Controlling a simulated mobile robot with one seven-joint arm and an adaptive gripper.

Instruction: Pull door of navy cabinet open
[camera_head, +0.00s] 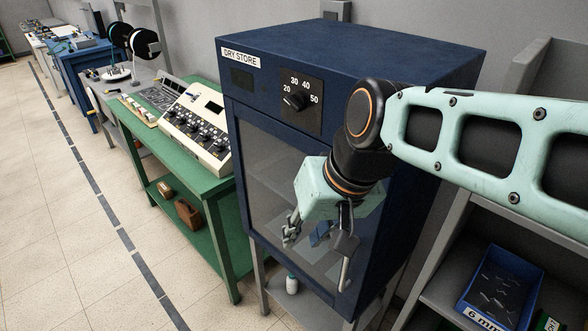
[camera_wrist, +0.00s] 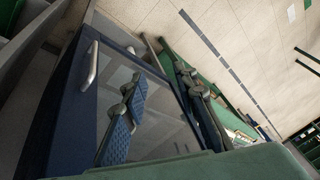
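The navy cabinet (camera_head: 390,50), labelled DRY STORE, stands on grey legs with its glass-panelled door (camera_head: 258,165) shut. In the wrist view, the door (camera_wrist: 155,140) shows its glass at a steep tilt. A silver bar handle (camera_head: 345,274) is on the door's right side. It also shows whole in the wrist view (camera_wrist: 90,63), left of the fingers. My gripper (camera_head: 317,238) is in front of the glass, close to the handle's upper end, and is empty. Its fingers are spread apart in the wrist view (camera_wrist: 165,108). The handle is not between them.
A green bench (camera_head: 225,200) with a control console (camera_head: 196,125) stands left of the cabinet. A grey shelf with a blue bin (camera_head: 500,285) is at the lower right. The tiled floor (camera_head: 60,220) at the left is clear.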

